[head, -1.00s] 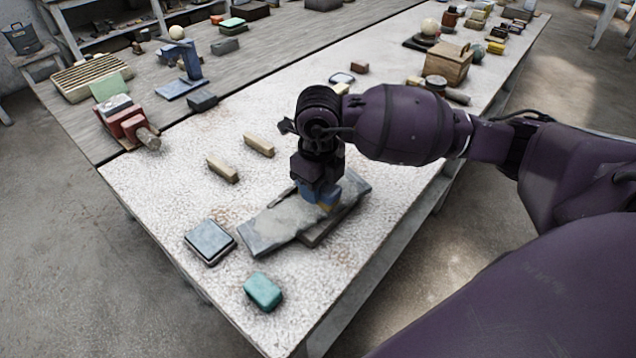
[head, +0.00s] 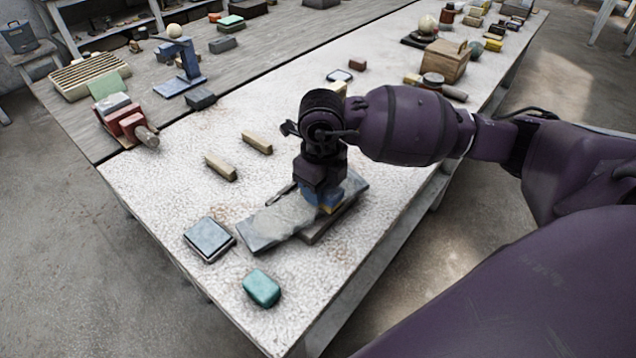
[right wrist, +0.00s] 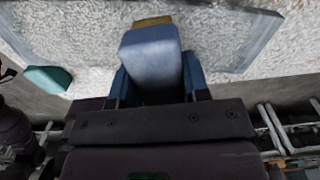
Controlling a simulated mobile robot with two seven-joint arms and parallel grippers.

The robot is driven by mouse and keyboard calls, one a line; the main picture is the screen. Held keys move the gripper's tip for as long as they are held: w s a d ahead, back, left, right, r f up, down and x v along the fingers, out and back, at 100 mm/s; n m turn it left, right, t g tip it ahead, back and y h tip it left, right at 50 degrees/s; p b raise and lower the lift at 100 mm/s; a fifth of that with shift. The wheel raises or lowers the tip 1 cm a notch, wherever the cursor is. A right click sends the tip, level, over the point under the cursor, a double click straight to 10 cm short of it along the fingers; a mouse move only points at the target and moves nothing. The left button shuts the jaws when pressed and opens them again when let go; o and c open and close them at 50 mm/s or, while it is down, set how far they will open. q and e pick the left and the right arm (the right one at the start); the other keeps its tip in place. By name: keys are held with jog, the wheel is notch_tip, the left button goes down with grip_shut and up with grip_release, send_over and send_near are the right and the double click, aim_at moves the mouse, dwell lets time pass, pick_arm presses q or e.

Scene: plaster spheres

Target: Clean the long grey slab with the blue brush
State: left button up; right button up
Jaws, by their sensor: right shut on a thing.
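The long grey slab (head: 262,230) lies near the front end of the speckled pale table. Its near left end looks plain grey, and a paler dusty patch covers its middle. In the right wrist view the slab's edge (right wrist: 258,42) frames a mottled, dusty top. My right gripper (head: 322,187) points down over the slab's right half, shut on the blue brush (right wrist: 150,58). Yellowish bristles show at the brush's far end, at or just above the slab; contact is hard to tell. The gripper hides part of the slab. My left gripper is not in view.
A blue-grey square block (head: 209,240) and a teal block (head: 262,288) lie close to the slab's left end. Two tan bars (head: 221,167) lie behind it. A wooden box (head: 446,62) stands farther back. The table's right edge runs close to the slab.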

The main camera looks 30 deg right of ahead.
jog(key=shift+s+d, duration=0.2)
jog(key=shift+s, duration=0.3)
jog(key=shift+f, duration=0.1)
jog(key=shift+w, duration=0.15)
jog(key=shift+w+a+b, duration=0.15)
jog(key=shift+w+a, duration=0.1)
jog(key=shift+w, duration=0.4)
jog(key=shift+w+a+b, duration=0.15)
jog(key=shift+w+a, duration=0.1)
jog(key=shift+w, duration=0.4)
jog(key=shift+w+a+b, duration=0.15)
jog(key=shift+w+a, duration=0.1)
jog(key=shift+w, duration=0.4)
jog(key=shift+s+d+p, duration=0.35)
jog(key=shift+s+p, duration=0.15)
jog(key=shift+s, duration=0.4)
jog(key=shift+s+d+p, duration=0.2)
jog(key=shift+s, duration=0.3)
jog(key=shift+s+d+p, duration=0.15)
jog(key=shift+s+p, duration=0.05)
jog(key=shift+s, duration=0.5)
jog(key=shift+w+a+b, duration=0.15)
jog(key=shift+w+a, duration=0.05)
jog(key=shift+w, duration=0.35)
jog(key=shift+w+a+b, duration=0.15)
jog(key=shift+w, duration=0.4)
